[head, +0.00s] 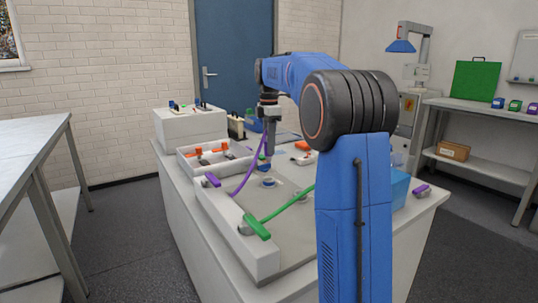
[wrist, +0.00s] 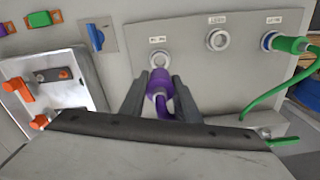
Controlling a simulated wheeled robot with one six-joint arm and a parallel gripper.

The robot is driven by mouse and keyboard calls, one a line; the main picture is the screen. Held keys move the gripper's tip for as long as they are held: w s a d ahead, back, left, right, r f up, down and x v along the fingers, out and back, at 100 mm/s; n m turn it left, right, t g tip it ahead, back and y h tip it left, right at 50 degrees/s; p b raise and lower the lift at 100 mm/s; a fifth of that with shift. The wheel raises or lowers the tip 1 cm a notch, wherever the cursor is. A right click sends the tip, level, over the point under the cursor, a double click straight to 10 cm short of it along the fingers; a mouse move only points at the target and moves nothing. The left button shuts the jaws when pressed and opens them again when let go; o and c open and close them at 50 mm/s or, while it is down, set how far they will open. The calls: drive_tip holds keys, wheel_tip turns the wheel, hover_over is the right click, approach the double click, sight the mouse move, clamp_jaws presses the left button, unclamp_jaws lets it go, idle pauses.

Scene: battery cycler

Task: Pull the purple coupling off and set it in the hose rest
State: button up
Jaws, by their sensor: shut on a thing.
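The purple coupling (wrist: 158,85) is between the two dark fingers of my gripper (wrist: 160,95) in the wrist view. My gripper is shut on it. Its upper end is at a pale ring port (wrist: 159,59) on the grey panel; I cannot tell whether it is seated in the port or just clear of it. In the head view my gripper (head: 267,163) points down over the panel, and the purple hose (head: 247,176) curves down to the left from it. The coupling is mostly hidden there. I cannot make out the hose rest with certainty.
In the wrist view, a middle port (wrist: 218,40) is empty, and a green coupling (wrist: 290,44) is at the right port, its hose looping right. A tray with orange parts (wrist: 20,90) and a blue switch (wrist: 95,37) are to the left.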

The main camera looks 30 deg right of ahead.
drive_tip(key=shift+r, duration=0.2)
drive_tip(key=o, duration=0.6)
clamp_jaws()
drive_tip(key=shift+r, duration=2.45)
drive_tip(key=s+d+f, duration=0.2)
drive_tip(key=s, duration=0.5)
drive_tip(key=s+d+f, duration=0.2)
drive_tip(key=s+f, duration=0.1)
drive_tip(key=s, duration=0.4)
wheel_tip(320, 180, down, 6)
drive_tip(key=shift+s+f, duration=0.2)
drive_tip(key=shift+f, duration=0.05)
